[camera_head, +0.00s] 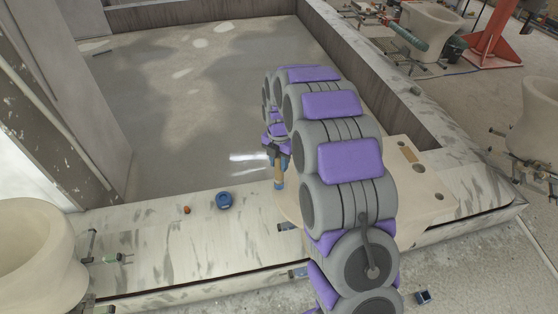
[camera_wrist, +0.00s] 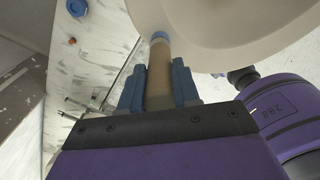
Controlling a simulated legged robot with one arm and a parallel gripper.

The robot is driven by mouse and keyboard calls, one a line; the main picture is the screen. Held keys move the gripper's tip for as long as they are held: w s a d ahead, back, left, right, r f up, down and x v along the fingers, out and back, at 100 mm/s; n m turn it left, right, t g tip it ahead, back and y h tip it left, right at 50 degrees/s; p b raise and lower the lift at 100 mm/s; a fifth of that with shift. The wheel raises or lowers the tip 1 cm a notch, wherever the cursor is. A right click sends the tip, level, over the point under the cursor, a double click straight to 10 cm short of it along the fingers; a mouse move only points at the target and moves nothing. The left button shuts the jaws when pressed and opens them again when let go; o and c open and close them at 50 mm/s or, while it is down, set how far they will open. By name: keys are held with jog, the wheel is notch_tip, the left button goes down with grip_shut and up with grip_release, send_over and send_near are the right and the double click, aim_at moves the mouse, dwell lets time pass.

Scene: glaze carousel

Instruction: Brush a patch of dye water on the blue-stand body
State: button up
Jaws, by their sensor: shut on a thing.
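My gripper (camera_head: 278,152) is shut on a brush with a tan handle and a blue end (camera_head: 279,183), held upright with the blue end down, over the pale ledge. In the wrist view, my gripper's blue fingers (camera_wrist: 158,72) clasp the brush handle (camera_wrist: 160,88) from both sides. Its blue end (camera_wrist: 159,37) shows against or just in front of a cream curved piece (camera_wrist: 225,25); I cannot tell whether they touch. Cream ceramic bodies stand at the left (camera_head: 30,245), at the top right (camera_head: 430,25) and at the right edge (camera_head: 540,125). No blue stand is clearly visible.
A cream board with holes (camera_head: 425,190) lies partly behind my arm. A blue round dish (camera_head: 224,201) and a small orange piece (camera_head: 186,210) sit on the pale ledge (camera_head: 165,245). Small clamps stand near the left body. A grey walled basin (camera_head: 190,110) lies behind.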

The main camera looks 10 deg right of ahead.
jog(key=shift+s, duration=0.1)
jog(key=s, duration=0.7)
jog(key=shift+b, duration=0.35)
dwell(0.7)
jog(key=shift+w, duration=0.25)
jog(key=shift+w+p, duration=1.1)
jog(key=shift+w, duration=2.15)
jog(key=shift+f, duration=0.1)
jog(key=shift+s, duration=0.1)
jog(key=shift+s+f+b, duration=0.1)
jog(key=shift+s+b, duration=0.2)
jog(key=shift+s, duration=3.15)
